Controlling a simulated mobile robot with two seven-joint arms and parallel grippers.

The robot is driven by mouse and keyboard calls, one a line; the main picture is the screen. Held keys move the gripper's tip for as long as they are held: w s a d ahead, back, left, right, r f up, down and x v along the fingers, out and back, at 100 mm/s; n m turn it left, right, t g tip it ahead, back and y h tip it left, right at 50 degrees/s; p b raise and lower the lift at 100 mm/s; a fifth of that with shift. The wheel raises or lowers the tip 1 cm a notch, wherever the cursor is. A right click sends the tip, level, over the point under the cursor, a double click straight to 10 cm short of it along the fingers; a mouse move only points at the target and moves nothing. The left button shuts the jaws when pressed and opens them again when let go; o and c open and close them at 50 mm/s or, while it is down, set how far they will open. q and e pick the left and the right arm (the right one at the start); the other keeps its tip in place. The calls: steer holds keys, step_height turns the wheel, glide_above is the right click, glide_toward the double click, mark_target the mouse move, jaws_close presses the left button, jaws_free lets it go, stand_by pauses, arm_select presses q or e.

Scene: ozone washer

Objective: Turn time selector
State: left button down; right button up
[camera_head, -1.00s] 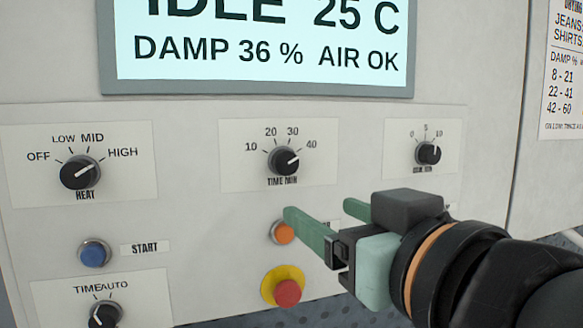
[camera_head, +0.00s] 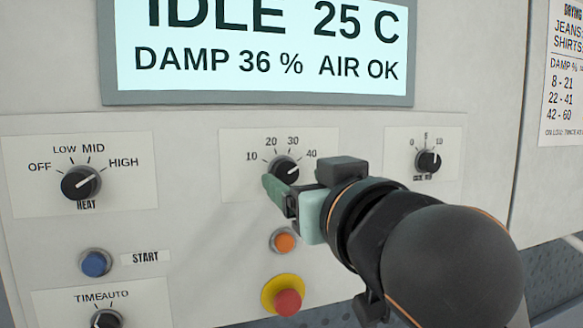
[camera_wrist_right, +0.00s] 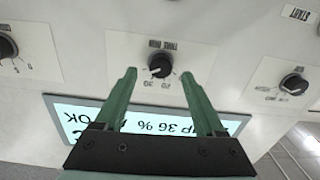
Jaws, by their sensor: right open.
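The time selector (camera_head: 285,168) is a black round knob with a white pointer line, on a plate marked 10, 20, 30 and 40. Its pointer aims toward the 40 side. My right gripper (camera_head: 274,187) is in front of it, and its green fingers hide the knob's lower left part and the label below. In the right wrist view the open gripper (camera_wrist_right: 160,80) has one finger toward each side of the time selector (camera_wrist_right: 160,65). The knob shows beyond the gap between the fingertips, and nothing is held. My left gripper is out of view.
The heat knob (camera_head: 81,183) is to the left and a smaller knob (camera_head: 428,161) to the right. A blue start button (camera_head: 95,262), an orange button (camera_head: 284,241) and a red button (camera_head: 288,302) on a yellow ring sit lower. The display (camera_head: 260,50) is above.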

mark_target(288, 174)
steer(key=shift+p+x, duration=0.3)
steer(key=shift+x, duration=1.3)
jaws_close()
